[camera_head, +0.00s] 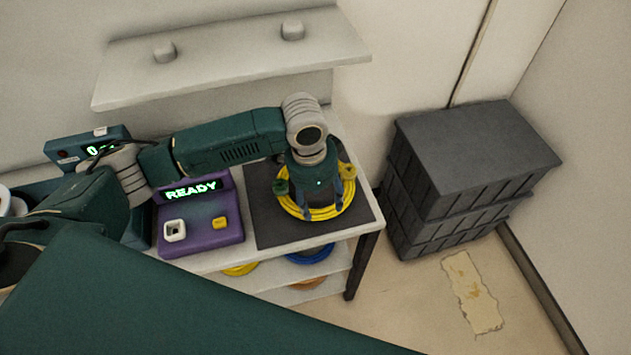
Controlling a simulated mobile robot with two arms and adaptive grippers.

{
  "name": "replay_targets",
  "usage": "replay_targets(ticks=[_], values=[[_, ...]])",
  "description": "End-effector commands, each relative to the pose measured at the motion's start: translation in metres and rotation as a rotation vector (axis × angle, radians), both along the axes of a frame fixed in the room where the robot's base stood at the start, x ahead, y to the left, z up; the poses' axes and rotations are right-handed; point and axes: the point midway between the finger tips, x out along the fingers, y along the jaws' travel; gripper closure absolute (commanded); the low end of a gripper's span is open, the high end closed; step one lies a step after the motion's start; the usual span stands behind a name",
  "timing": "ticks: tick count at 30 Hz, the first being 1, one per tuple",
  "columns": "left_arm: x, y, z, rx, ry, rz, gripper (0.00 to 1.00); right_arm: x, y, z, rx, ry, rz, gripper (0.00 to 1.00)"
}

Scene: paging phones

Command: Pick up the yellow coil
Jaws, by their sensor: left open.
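A yellow coil (291,206) lies flat on a dark mat on the right part of the white table. My left gripper (322,211) points down over this coil, its fingers open and spread apart. The fingertips overlap the coil's near side in the picture; I cannot tell whether they touch it. The gripper hides the coil's middle and part of its far side. Another yellow coil (240,269) shows in part on the shelf below the tabletop. My right gripper is not in view.
A purple device (201,238) with a READY display stands left of the dark mat (268,231). Blue (310,255) and orange (308,284) coils lie on the lower shelves. A wall shelf (230,60) hangs behind. Dark stacked crates (455,185) stand right of the table.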

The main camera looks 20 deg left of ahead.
Motion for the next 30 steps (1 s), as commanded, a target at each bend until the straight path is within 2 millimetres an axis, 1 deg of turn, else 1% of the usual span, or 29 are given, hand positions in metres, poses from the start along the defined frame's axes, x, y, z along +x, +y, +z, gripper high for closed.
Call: replay_targets(ticks=[1, 3, 5, 8, 12, 15, 19, 25, 29, 30], values=[[0.000, -0.001, -0.006, 0.000, 0.002, 0.000, 0.45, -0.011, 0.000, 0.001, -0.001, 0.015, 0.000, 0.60], [0.001, -0.001, -0.012, 0.000, 0.000, 0.000, 0.45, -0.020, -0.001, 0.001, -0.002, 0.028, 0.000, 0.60], [0.002, -0.002, -0.015, 0.000, -0.001, 0.000, 0.45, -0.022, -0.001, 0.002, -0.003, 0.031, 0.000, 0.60], [0.003, -0.004, -0.023, -0.001, 0.001, 0.000, 0.45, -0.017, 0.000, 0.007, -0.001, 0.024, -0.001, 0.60], [0.006, -0.008, -0.044, 0.000, 0.001, -0.001, 0.45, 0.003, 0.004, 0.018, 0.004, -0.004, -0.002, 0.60], [0.008, -0.009, -0.058, 0.000, -0.001, 0.000, 0.45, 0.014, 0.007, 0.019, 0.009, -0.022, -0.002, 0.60], [0.008, -0.010, -0.066, 0.000, -0.003, -0.001, 0.45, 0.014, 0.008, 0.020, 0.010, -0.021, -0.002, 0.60], [0.009, -0.010, -0.066, -0.001, -0.004, -0.002, 0.45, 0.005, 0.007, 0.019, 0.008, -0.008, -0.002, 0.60], [0.009, -0.010, -0.066, -0.001, -0.003, -0.001, 0.71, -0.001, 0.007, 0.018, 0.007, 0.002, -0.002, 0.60], [0.009, -0.010, -0.066, -0.001, -0.003, -0.001, 0.79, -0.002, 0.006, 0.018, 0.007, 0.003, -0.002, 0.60]])
